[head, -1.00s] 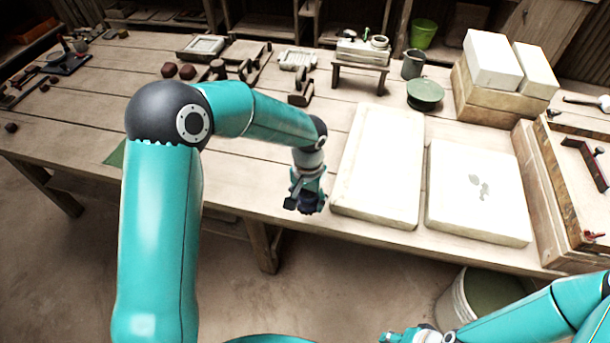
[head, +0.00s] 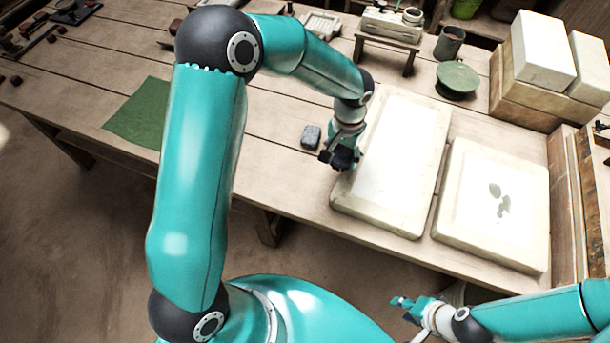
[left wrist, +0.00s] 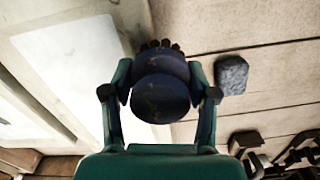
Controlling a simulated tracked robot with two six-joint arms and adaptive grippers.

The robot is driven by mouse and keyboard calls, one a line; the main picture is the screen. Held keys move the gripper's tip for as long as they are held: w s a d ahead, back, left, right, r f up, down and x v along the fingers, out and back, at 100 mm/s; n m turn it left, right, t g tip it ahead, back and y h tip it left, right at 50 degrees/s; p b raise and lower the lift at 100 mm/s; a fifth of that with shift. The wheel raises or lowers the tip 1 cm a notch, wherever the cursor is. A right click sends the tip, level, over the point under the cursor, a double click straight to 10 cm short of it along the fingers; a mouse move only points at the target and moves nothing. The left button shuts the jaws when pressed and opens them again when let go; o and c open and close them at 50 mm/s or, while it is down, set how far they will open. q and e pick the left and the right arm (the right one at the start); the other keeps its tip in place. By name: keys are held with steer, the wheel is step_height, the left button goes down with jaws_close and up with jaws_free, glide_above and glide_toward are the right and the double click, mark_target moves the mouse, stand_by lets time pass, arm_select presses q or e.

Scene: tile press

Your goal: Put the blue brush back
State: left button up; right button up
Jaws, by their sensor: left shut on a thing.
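The blue brush (left wrist: 160,92) is a dark blue rounded body with a row of dark bristles at its far end in the left wrist view. My left gripper (head: 342,160) is shut on it, with one finger on each side. In the head view the gripper is over the table beside the left edge of a large pale slab (head: 400,150). The brush is mostly hidden there. My right gripper (head: 412,304) is in front of the table at the lower right, too small to tell its opening.
A grey-blue block (head: 311,137) lies left of my left gripper; the left wrist view shows it too (left wrist: 231,75). A second pale slab (head: 500,235) with grey marks lies to the right. A green cloth (head: 140,110) lies at left. A small stand (head: 386,42) is at the back.

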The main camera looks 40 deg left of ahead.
arm_select(q)
steer(key=s+a+r+m+b, duration=0.1)
steer(key=a+r+m+b, duration=0.1)
steer(key=a+r, duration=0.25)
step_height(320, 180, up, 7)
steer(key=m+b, duration=0.2)
steer(key=m, duration=0.2)
glide_above(304, 178)
step_height(304, 178, down, 19)
steer(key=shift+r+b, duration=0.15)
steer(key=shift+b, duration=0.25)
steer(key=shift+f, duration=0.2)
steer(key=o, duration=1.3)
steer(key=shift+r, duration=0.1)
steer(key=shift+o, duration=0.2)
